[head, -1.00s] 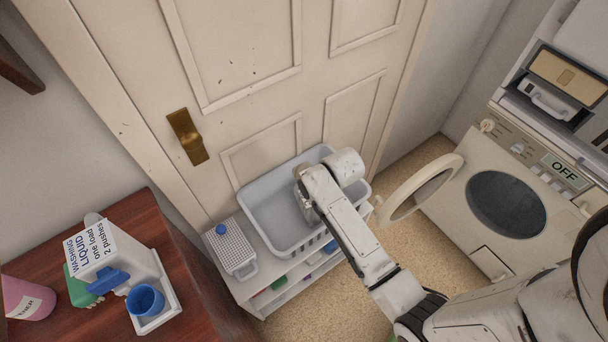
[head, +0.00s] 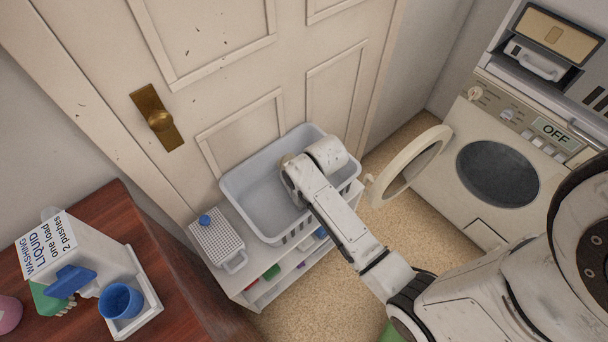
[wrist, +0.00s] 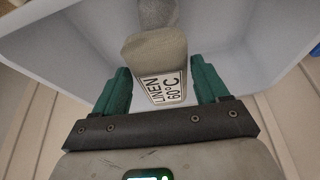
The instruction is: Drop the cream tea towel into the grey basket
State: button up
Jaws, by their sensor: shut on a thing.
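The grey basket (head: 246,203), pale and open-topped, stands on a low white shelf unit against the door. My arm reaches over its right part, and my gripper is hidden under the arm in the head view. In the wrist view, my gripper (wrist: 158,68) has green fingers on both sides of a cream-grey bundle, the tea towel (wrist: 154,52), with a label reading LINEN 60°C between the fingers. It is shut on the towel. The basket's pale inner walls (wrist: 65,55) lie around and beyond it. Whether the towel touches the basket is unclear.
A white perforated box (head: 217,238) with a blue knob stands left of the basket. A washing liquid container (head: 75,255) and a blue cup (head: 121,301) are on the brown dresser. The washing machine door (head: 412,165) hangs open at right.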

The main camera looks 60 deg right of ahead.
jog(key=o, duration=1.1)
jog(key=v, duration=1)
jog(key=shift+s+r, duration=0.15)
jog(key=shift+r, duration=0.25)
jog(key=s+a+n+g, duration=0.1)
jog(key=s+a, duration=0.2)
jog(key=s, duration=0.1)
jog(key=s+a+f+n+g+y, duration=0.1)
jog(key=s+a, duration=0.3)
jog(key=s+a+n+g, duration=0.1)
jog(key=s+a, duration=0.2)
jog(key=s, duration=0.2)
jog(key=shift+a+f, duration=0.2)
jog(key=shift+a, duration=0.1)
